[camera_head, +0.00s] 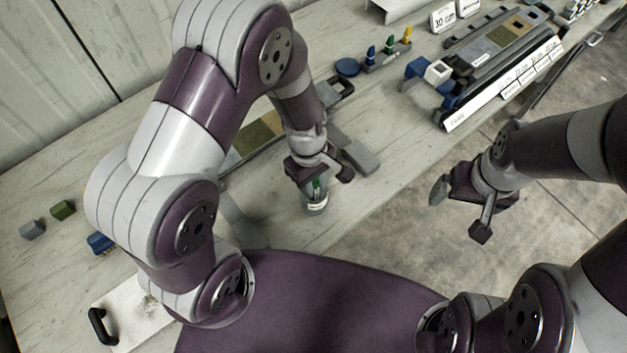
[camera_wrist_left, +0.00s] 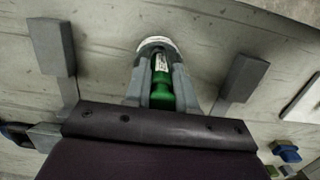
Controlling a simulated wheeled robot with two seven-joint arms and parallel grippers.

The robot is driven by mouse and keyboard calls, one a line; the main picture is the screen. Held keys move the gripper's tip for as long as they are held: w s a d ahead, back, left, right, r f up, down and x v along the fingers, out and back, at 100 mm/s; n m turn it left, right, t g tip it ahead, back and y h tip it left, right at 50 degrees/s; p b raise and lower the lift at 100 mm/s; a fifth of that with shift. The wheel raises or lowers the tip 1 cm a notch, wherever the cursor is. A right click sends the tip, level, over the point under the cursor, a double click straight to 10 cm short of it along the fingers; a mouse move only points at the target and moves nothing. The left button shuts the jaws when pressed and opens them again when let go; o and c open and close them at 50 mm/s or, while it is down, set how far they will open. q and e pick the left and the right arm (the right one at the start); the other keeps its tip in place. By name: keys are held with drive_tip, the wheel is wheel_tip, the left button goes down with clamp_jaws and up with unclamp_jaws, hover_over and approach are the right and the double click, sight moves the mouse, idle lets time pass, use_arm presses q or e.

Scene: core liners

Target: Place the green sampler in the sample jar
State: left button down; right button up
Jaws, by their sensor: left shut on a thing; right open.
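The green sampler (camera_wrist_left: 162,92) is held between the fingers of my left gripper (camera_wrist_left: 160,80). In the head view the left gripper (camera_head: 318,172) points down at the bench, and a little of the sampler's green shows below it. The sample jar (camera_head: 317,204), clear with a pale label, stands on the bench directly under that gripper. In the left wrist view the jar's pale rounded part (camera_wrist_left: 156,43) shows just beyond the fingertips. The sampler's far end is at or inside the jar; how deep is hidden. My right gripper (camera_head: 459,211) is open and empty, beyond the bench edge.
A rack with small blue, green and yellow samplers (camera_head: 388,52) and a blue round piece (camera_head: 347,67) are farther back. A long core tray (camera_head: 500,85) is at the back right. Small blocks (camera_head: 62,210) lie at left.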

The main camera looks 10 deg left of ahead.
use_arm(q)
drive_tip(key=shift+w, duration=0.15)
drive_tip(key=shift+f, duration=0.15)
drive_tip(key=c, duration=0.9)
unclamp_jaws()
wheel_tip(320, 180, up, 12)
drive_tip(key=a, duration=0.1)
drive_tip(key=s+a+m, duration=0.1)
drive_tip(key=a+m, duration=0.1)
drive_tip(key=m, duration=0.1)
drive_tip(key=s+a+m+t, duration=0.1)
drive_tip(key=a+m, duration=0.2)
drive_tip(key=m, duration=0.1)
drive_tip(key=s+a+m+t+y, duration=0.1)
drive_tip(key=a+m, duration=0.1)
drive_tip(key=m, duration=0.1)
drive_tip(key=shift+s+a+m, duration=0.25)
drive_tip(key=shift+a+m, duration=0.05)
drive_tip(key=shift+a, duration=0.1)
drive_tip(key=shift+w, duration=0.1)
